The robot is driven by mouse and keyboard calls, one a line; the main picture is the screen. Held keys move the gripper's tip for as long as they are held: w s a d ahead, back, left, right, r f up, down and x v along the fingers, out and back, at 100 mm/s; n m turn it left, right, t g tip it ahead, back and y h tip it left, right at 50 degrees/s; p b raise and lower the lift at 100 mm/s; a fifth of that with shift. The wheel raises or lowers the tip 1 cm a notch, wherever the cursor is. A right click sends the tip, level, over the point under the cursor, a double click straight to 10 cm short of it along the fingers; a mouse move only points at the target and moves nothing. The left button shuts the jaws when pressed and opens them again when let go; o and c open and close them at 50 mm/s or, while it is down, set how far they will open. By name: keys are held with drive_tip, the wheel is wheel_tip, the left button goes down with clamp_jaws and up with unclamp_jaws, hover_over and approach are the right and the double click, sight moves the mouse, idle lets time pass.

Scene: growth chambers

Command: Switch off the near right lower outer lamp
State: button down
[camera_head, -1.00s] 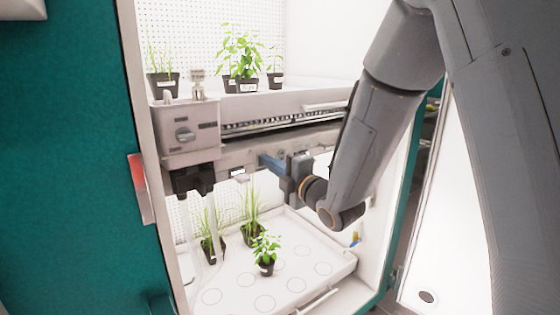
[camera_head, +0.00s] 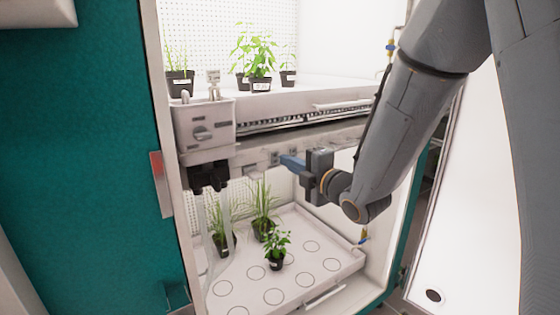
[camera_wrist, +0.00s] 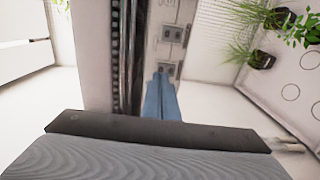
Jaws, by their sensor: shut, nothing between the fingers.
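My gripper (camera_head: 284,160) has blue fingers, closed together and empty, at the front rail (camera_head: 255,158) under the upper shelf. Small dark switch plates sit on this rail; one switch (camera_head: 275,157) is just left of the fingertips. In the wrist view the blue fingers (camera_wrist: 160,78) point at the rail, with one switch plate (camera_wrist: 172,34) beyond the tips and another (camera_wrist: 164,67) right at them. I cannot tell whether the fingers touch it. The switch labels are too small to read. The lamps themselves are not visible; the lower compartment is brightly lit.
Potted plants stand on the upper shelf (camera_head: 330,94) and on the lower white tray (camera_head: 306,272). The open door (camera_head: 458,215) is at the right, beyond my arm.

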drive_tip(key=b+v, duration=0.1)
drive_tip(key=v, duration=0.9)
drive_tip(key=shift+d, duration=0.2)
drive_tip(key=s+d+f+m+g+h, duration=0.2)
drive_tip(key=d+f+m+g+h, duration=0.1)
drive_tip(key=d+f+m+h, duration=0.3)
drive_tip(key=s+d+f+m+g+h, duration=0.3)
drive_tip(key=d+f+m, duration=0.4)
drive_tip(key=m, duration=0.2)
drive_tip(key=s+f+m+g+h+p, duration=0.1)
drive_tip(key=s+f+m+g, duration=0.2)
drive_tip(key=s+m+g, duration=0.5)
drive_tip(key=s+m, duration=0.2)
drive_tip(key=s, duration=0.7)
drive_tip(key=shift+d+f, duration=0.2)
drive_tip(key=shift+d, duration=0.15)
